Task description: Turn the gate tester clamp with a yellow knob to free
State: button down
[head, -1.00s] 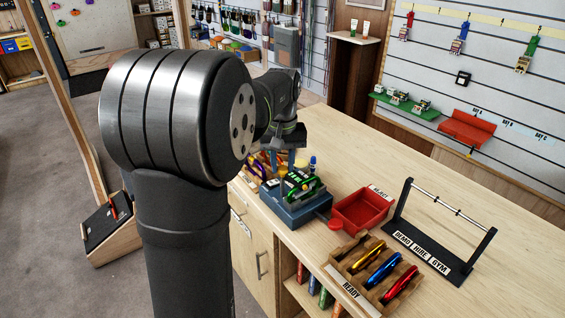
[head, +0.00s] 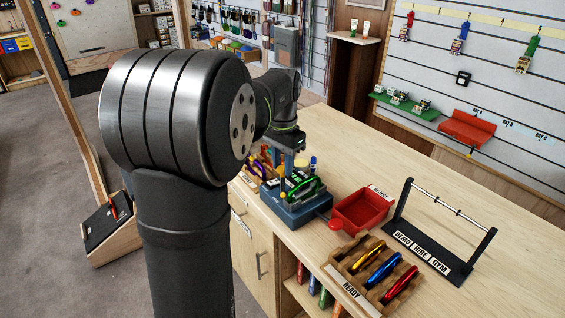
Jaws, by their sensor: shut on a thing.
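The gate tester (head: 306,213) is a dark blue box on the bench, left of the red tray. A green carabiner (head: 303,188) lies across its top. A small yellow knob (head: 283,196) shows at the tester's left side; I take it as part of the clamp, whose angle is too small to tell. My gripper (head: 288,172) points down over the back left of the tester, behind the carabiner. Its fingers are closed on what seems to be the clamp; the contact itself is small and partly hidden.
A red reject tray (head: 363,211) stands right of the tester. In front is a wooden ready rack (head: 345,268) with gold, blue and red carabiners. A black bar stand (head: 448,262) stands to the right. Purple and orange gear sits close at the tester's left.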

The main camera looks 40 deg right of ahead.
jog(key=shift+m, duration=0.8)
jog(key=c, duration=1.1)
grip_release()
jog(key=shift+r, duration=0.1)
notch_tip(320, 180, up, 17)
jog(key=shift+r, duration=0.15)
